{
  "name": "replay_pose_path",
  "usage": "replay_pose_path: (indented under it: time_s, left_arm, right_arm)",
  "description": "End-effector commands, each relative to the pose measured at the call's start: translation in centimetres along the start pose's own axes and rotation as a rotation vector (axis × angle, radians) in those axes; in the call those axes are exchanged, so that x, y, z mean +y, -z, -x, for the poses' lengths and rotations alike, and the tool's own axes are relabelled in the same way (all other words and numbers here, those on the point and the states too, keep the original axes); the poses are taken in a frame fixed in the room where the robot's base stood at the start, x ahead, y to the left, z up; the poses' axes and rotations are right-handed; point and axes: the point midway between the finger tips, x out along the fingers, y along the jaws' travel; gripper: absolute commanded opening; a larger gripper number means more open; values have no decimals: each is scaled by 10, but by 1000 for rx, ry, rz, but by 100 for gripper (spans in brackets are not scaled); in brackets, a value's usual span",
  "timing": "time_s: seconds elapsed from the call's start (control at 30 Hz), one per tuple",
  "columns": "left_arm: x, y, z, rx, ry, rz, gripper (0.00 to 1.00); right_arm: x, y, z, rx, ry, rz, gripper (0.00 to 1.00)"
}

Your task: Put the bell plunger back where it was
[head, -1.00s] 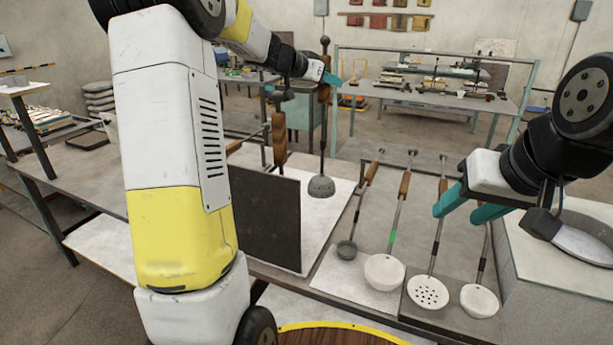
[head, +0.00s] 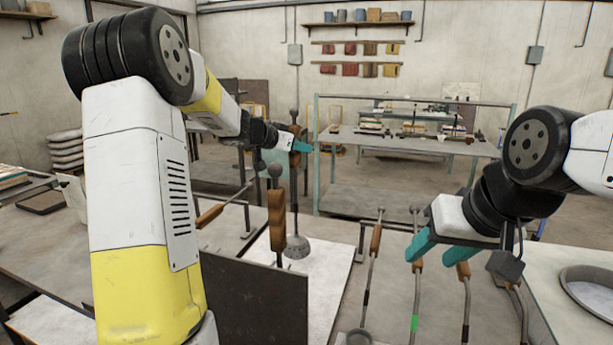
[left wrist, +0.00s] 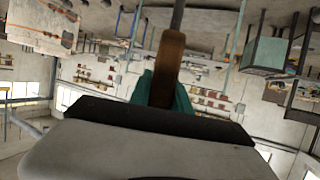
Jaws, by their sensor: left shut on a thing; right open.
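The bell plunger has a dark round knob, a wooden grip and a grey perforated bell (head: 297,246). My left gripper (head: 301,146) is shut on its wooden grip and holds it upright, bell down. The bell appears over the pale board right of the dark upright panel; I cannot tell whether it touches. In the left wrist view the wooden grip (left wrist: 168,62) sits between the teal fingers. A second wooden-handled tool (head: 277,218) stands upright by a rack (head: 248,205), just left of the plunger; its lower end is hidden. My right gripper (head: 441,254) is open and empty above the ladle handles.
A dark upright panel (head: 255,303) stands in front of the rack. Several ladles with wooden grips, one a grey ladle (head: 358,337), lie at front right. A round basin (head: 590,290) is at far right. A workbench (head: 400,145) stands behind.

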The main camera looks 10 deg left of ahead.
Motion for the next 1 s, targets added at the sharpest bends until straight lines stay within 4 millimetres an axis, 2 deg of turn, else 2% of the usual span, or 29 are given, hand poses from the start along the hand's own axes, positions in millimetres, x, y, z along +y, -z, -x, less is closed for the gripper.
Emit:
replay_pose_path:
  time_s: [0.17,0.4,0.83,0.87,0.97,1.0]
  left_arm:
    - [0,-12,-5,3,0,0,0]
    - [0,-39,-16,3,0,1,0]
    - [0,-44,-19,4,0,-1,0]
    - [0,-46,-19,0,1,0,26]
    - [0,-46,-19,1,1,-1,45]
    - [0,-46,-19,1,1,-1,45]
  right_arm:
    - [0,0,0,0,0,0,49]
    - [0,0,0,0,0,0,49]
    - [0,0,0,0,0,0,49]
    - [0,0,0,0,0,0,49]
    - [0,0,0,0,0,0,49]
    - [0,0,0,0,0,0,49]
